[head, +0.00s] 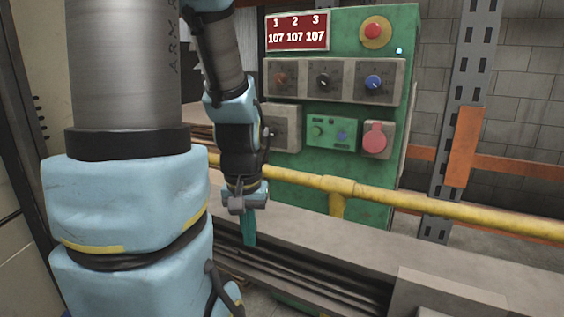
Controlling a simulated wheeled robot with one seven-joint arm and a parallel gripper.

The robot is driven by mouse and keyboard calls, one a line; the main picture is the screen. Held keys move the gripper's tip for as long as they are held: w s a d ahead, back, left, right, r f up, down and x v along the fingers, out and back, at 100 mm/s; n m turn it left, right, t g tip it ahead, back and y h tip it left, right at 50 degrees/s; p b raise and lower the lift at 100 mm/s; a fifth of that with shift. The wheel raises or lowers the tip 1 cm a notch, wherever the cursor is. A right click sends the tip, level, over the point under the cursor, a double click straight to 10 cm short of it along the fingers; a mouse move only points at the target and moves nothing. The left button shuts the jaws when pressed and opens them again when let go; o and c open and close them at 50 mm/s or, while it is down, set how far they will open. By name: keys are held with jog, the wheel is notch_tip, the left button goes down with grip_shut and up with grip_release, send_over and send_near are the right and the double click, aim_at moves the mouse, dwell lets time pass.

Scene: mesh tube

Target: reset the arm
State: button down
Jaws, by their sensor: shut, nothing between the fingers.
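My arm, with grey tubes and light blue joints, fills the left of the head view and bends down in the middle. At its end my gripper (248,238) points downward with its teal fingers shut and nothing between them. It hangs in front of the grey beam and the yellow rail, left of the rail's post. It appears apart from the control panel. I cannot tell how far it is from the beam behind it.
A green control panel (343,83) with knobs, a red button (373,31) and a red display (297,31) stands behind. A yellow rail (450,208) crosses in front of it. A grey beam (375,248) runs below. An upright rack post (467,90) stands right.

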notch_tip(320, 180, up, 19)
jog(key=p, duration=1.7)
jog(key=shift+w, duration=0.15)
